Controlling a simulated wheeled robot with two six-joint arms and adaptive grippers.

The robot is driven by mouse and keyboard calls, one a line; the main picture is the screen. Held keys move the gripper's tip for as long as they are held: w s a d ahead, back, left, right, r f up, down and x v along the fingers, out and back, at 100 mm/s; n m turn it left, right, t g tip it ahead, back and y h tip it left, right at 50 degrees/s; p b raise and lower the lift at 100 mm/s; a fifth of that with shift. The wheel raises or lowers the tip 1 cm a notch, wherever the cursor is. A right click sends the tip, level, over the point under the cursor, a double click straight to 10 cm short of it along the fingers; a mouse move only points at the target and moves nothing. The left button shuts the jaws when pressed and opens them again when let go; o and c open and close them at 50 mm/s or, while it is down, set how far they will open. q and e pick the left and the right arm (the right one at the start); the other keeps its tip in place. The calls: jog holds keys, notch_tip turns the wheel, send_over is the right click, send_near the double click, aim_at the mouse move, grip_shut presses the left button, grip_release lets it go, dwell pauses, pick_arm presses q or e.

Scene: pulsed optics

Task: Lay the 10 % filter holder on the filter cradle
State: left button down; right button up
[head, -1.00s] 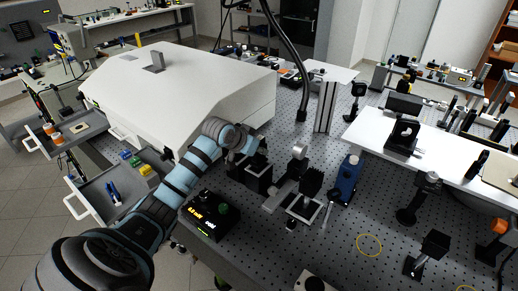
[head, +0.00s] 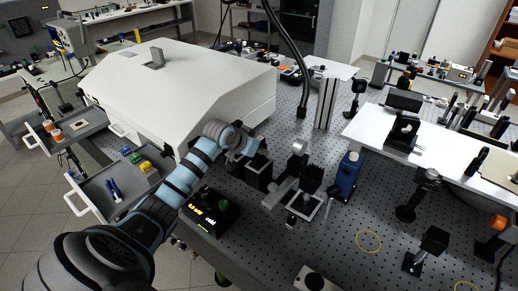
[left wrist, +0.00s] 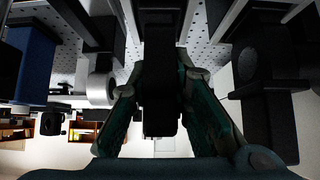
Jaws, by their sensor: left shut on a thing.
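My left gripper (head: 256,146) is low over the optical table, just above a black block-shaped mount (head: 258,174). In the left wrist view, its two teal fingers (left wrist: 160,88) are shut on a dark, long holder (left wrist: 160,118), which lies between them; its label cannot be read, so I cannot tell whether it is the 10 % one. I cannot tell for sure which mount is the filter cradle, or whether the held piece touches anything below. My right gripper is not in view.
A silver round-headed optic (head: 299,148) and a blue post mount (head: 348,173) stand right of my gripper. A black control box (head: 210,212) with lit digits is in front. A large white housing (head: 185,85) stands behind the arm.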

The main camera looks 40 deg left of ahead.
pick_arm(q)
jog(key=shift+f, duration=0.1)
jog(key=c, duration=1.4)
grip_release()
jog(key=shift+s, duration=0.1)
jog(key=v, duration=1.2)
